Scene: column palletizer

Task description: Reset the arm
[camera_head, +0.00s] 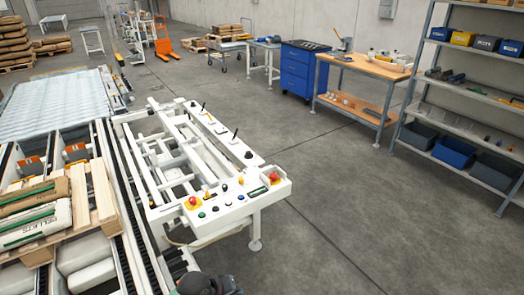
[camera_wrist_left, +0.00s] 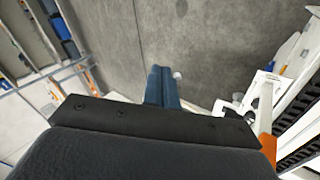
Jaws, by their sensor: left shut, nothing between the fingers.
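My left gripper (camera_wrist_left: 161,72) shows in the left wrist view as two slim blue-grey fingers side by side beyond a dark plate. The fingers are shut with nothing between them, and grey floor lies behind them. In the head view only a dark part of my left arm (camera_head: 205,285) shows at the bottom edge, below the white control panel (camera_head: 225,217). It looks apart from the panel, but the lower part is cut off. My right gripper is in neither view.
The white machine frame carries buttons and black levers. A conveyor with a wooden pallet (camera_head: 104,197) and bags (camera_head: 35,225) is at left. A blue drawer cabinet (camera_head: 297,75), workbench (camera_head: 365,66) and shelf rack (camera_head: 412,85) stand behind. Grey floor (camera_head: 370,220) is clear at right.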

